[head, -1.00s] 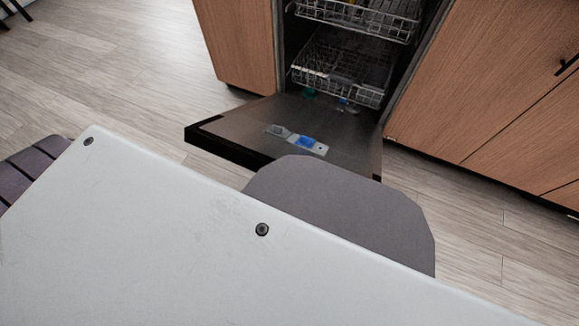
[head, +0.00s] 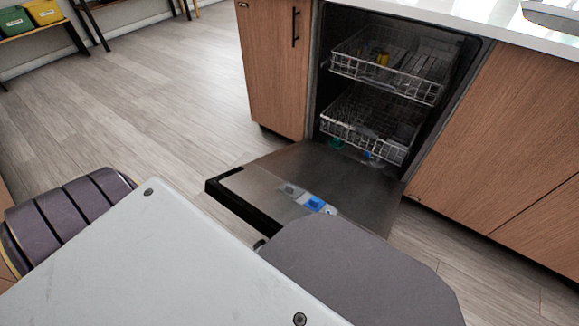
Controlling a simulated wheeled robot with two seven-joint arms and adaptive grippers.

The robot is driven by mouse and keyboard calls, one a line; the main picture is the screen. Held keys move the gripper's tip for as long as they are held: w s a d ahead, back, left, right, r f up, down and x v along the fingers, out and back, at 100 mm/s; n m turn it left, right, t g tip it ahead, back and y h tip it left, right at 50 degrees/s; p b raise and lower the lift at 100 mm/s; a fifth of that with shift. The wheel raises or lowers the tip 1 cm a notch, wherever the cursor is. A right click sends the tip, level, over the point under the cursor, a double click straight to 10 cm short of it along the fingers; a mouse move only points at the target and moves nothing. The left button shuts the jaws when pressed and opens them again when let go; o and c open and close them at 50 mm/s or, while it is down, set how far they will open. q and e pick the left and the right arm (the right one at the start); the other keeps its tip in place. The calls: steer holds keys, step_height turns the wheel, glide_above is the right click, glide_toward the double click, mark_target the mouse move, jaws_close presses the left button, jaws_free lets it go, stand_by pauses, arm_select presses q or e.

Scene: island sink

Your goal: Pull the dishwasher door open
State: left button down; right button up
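The dishwasher door (head: 322,178) is folded down and lies about level in front of the dishwasher. Its inner face is up, with a blue and grey detergent dispenser (head: 315,203) on it. The dishwasher's opening shows an upper rack (head: 388,62) and a lower rack (head: 368,127), both inside. A grey part of my body covers the door's near right corner. Neither gripper shows in the head view, so I cannot see whether either touches the door.
Wooden cabinets stand to the left (head: 275,75) and right (head: 500,150) of the dishwasher, under a white countertop (head: 470,15). A shelf with yellow and green bins (head: 42,12) is at the far left. The wooden floor (head: 170,100) left of the door is clear.

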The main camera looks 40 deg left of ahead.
mark_target(287, 225)
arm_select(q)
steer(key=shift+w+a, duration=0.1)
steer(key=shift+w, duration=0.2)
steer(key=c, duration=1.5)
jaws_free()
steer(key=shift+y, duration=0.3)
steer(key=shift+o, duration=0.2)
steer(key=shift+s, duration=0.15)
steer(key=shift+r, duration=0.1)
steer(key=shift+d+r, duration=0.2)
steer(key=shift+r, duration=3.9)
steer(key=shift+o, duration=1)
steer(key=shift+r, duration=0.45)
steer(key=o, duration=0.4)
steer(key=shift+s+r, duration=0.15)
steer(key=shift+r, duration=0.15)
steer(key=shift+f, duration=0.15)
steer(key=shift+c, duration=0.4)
